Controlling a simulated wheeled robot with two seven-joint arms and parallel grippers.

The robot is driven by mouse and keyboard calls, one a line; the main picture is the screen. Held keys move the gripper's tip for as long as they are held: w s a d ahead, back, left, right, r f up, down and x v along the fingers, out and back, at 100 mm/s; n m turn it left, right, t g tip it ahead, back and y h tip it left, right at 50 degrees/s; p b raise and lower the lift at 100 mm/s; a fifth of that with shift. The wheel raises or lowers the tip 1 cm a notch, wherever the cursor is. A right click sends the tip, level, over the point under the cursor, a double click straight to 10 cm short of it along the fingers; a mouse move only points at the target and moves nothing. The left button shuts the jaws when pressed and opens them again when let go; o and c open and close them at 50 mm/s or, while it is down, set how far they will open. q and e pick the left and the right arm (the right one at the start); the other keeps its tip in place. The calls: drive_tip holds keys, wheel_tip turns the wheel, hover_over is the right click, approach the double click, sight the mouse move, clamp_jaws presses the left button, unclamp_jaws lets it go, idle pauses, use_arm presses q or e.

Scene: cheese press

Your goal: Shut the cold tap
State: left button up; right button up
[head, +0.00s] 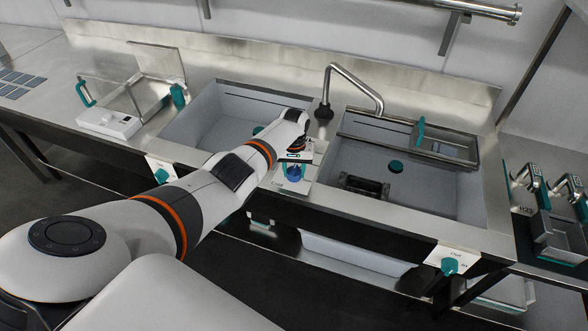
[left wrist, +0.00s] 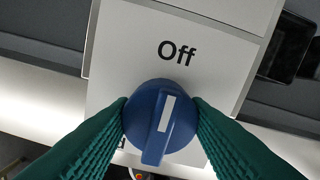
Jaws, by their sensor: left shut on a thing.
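The blue tap knob (left wrist: 160,123) sits on a white panel (left wrist: 128,55) below the printed word "Off". Its white stripe runs nearly upright, with the top leaning slightly right. My left gripper (left wrist: 160,107) has its two teal ribbed fingers on either side of the knob, shut on it. In the head view, the blue knob (head: 294,172) shows just under my left gripper (head: 297,158), on the front edge between the two sinks. Small lettering on that panel is partly covered there. My right gripper is in neither view.
A metal spout (head: 352,82) stands behind, between the left sink (head: 205,115) and the right sink (head: 440,190). Teal knobs sit on front panels at the left (head: 161,175) and right (head: 449,265). A clear-walled tray (head: 145,98) stands on the left counter.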

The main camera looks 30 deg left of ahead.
sight(294, 168)
use_arm(q)
drive_tip(key=shift+w+r, duration=0.15)
drive_tip(key=o, duration=1)
wheel_tip(294, 168, up, 4)
drive_tip(key=shift+r+p, duration=0.1)
drive_tip(key=shift+p, duration=0.5)
wheel_tip(294, 168, up, 8)
drive_tip(key=shift+f+b, duration=0.15)
drive_tip(key=shift+b, duration=0.15)
